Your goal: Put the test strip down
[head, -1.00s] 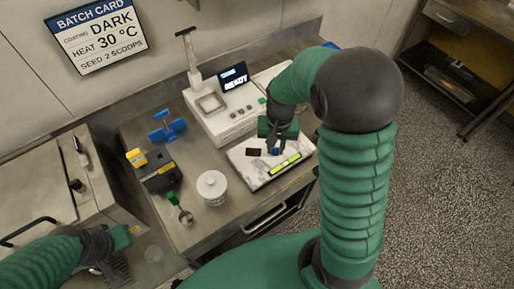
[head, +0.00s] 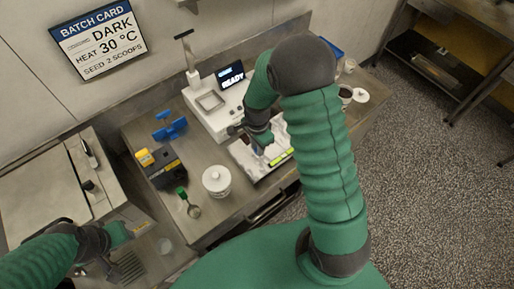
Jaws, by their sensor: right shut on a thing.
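My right gripper (head: 261,139) is low over the white marble-patterned slab (head: 243,157) on the bench. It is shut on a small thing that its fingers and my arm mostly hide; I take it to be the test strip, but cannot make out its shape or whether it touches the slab. A yellow-green bar (head: 281,157) lies along the slab's front right edge. My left gripper (head: 122,234) is at the lower left, away from the slab, and I cannot tell whether its fingers are apart.
Behind the slab stands a white machine (head: 212,106) with a lit READY screen (head: 231,75). A lidded white tub (head: 216,180), a green-handled scoop (head: 188,202), a black and yellow device (head: 163,170) and a blue stand (head: 170,129) are to the left. A dark-filled cup (head: 345,93) stands right.

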